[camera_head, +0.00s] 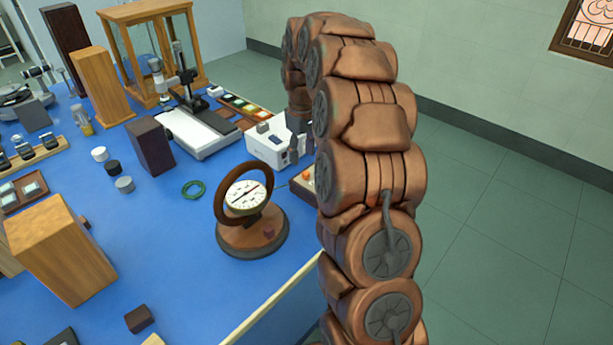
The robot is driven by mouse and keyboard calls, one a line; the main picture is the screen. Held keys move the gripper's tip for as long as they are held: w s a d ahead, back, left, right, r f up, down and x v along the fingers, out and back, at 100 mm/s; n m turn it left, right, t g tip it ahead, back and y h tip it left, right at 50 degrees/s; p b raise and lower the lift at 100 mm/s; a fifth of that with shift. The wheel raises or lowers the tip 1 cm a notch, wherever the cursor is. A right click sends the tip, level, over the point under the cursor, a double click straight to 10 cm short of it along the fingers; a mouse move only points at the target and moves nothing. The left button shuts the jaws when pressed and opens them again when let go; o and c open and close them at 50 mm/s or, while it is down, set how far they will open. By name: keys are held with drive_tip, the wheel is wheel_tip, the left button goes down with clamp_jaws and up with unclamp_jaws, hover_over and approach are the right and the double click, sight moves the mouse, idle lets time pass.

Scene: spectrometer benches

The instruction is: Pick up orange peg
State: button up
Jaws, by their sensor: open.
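A small orange peg (306,175) shows at the left edge of my arm, on a low brown block (307,190) on the blue bench. The arm hides the right part of the block. My gripper (297,150) is dark grey and points down over the right side of a white box (268,144), behind and above the peg. Its jaws are open. It looks apart from the peg, and I see nothing held. The arm partly covers the gripper, so its exact height is hard to tell.
A round dial in a brown ring (246,197) stands left of the block. A green ring (194,189) lies further left. A balance-like stand (198,130) and a glass-sided wooden case (150,60) stand behind. Bare blue bench (160,230) lies at front left.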

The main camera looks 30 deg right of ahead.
sight(306, 172)
drive_tip(key=shift+w+d+f, duration=0.25)
drive_tip(key=shift+w+d, duration=0.05)
drive_tip(key=shift+d, duration=0.3)
drive_tip(key=shift+w+d+f, duration=0.2)
drive_tip(key=shift+w+d, duration=0.1)
drive_tip(key=shift+d, duration=0.25)
drive_tip(key=shift+d+f, duration=0.2)
drive_tip(key=shift+f, duration=0.05)
drive_tip(key=shift+w+a+f+p, duration=0.1)
drive_tip(key=shift+f+p, duration=0.65)
drive_tip(key=shift+f, duration=1.15)
drive_tip(key=shift+w+a+f+p, duration=0.1)
drive_tip(key=shift+f+p, duration=0.6)
drive_tip(key=shift+f, duration=1.2)
clamp_jaws()
